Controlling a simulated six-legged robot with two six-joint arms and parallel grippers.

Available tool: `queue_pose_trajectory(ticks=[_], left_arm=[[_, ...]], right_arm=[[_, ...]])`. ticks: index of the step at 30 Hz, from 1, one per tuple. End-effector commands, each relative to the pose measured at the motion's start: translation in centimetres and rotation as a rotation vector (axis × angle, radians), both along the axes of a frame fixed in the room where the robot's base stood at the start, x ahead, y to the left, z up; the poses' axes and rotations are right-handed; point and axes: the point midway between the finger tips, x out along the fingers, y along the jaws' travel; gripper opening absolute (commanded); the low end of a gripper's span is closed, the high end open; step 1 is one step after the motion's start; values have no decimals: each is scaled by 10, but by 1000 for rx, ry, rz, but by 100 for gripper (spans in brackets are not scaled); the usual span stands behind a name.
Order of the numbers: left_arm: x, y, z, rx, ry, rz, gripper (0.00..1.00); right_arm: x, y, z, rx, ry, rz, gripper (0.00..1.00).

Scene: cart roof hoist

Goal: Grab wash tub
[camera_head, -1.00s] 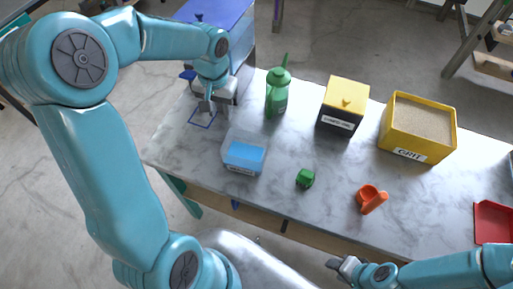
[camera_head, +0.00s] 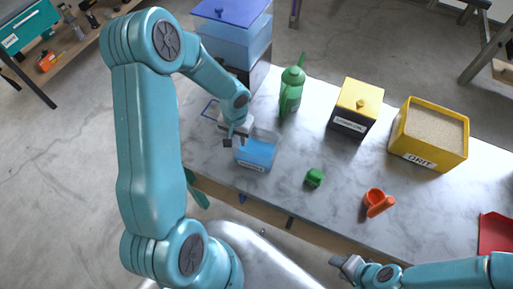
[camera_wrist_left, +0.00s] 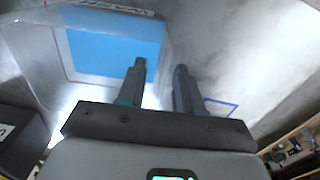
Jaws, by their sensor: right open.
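The wash tub (camera_head: 254,163) is a clear box with blue liquid and a label on its front side. It sits on the marble-topped table, and it also shows in the left wrist view (camera_wrist_left: 110,52). My left gripper (camera_head: 233,141) is at the tub's upper left edge. In the left wrist view its two fingers (camera_wrist_left: 160,68) are apart, one over the tub and one beyond its right side. I cannot tell whether they touch the wall. My right gripper (camera_head: 343,263) is open and empty, off the table's front edge.
A green bottle (camera_head: 291,92), a yellow-lidded box (camera_head: 356,105) and a yellow grit bin (camera_head: 430,132) stand behind. A green block (camera_head: 314,178), an orange cup (camera_head: 377,202) and a red tray (camera_head: 497,234) lie to the right. A blue tank (camera_head: 235,40) stands behind left.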

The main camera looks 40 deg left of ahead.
Motion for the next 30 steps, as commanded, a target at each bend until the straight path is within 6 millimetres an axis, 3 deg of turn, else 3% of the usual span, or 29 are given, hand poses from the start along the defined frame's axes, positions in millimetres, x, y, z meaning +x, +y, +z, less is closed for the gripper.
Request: queue_pose_trajectory(ticks=[3, 9, 10, 13, 25, 30], left_arm=[[1, 0, -11, -2, 0, 0, 35], [1, 0, -11, -1, -1, 1, 35], [1, 0, -11, -1, -1, 1, 32], [1, 0, -11, -1, -1, 1, 0], [1, 0, -9, 0, -3, 0, 0], [2, 1, 9, 3, -5, 0, 0]], right_arm=[[0, 0, 1, 0, 0, 0, 43], [0, 0, 0, 0, 0, 0, 43], [0, 0, 0, 0, 0, 0, 43], [0, 0, 0, 0, 0, 0, 43], [0, 0, 0, 0, 1, 0, 43], [0, 0, 1, 0, 0, 0, 43]])
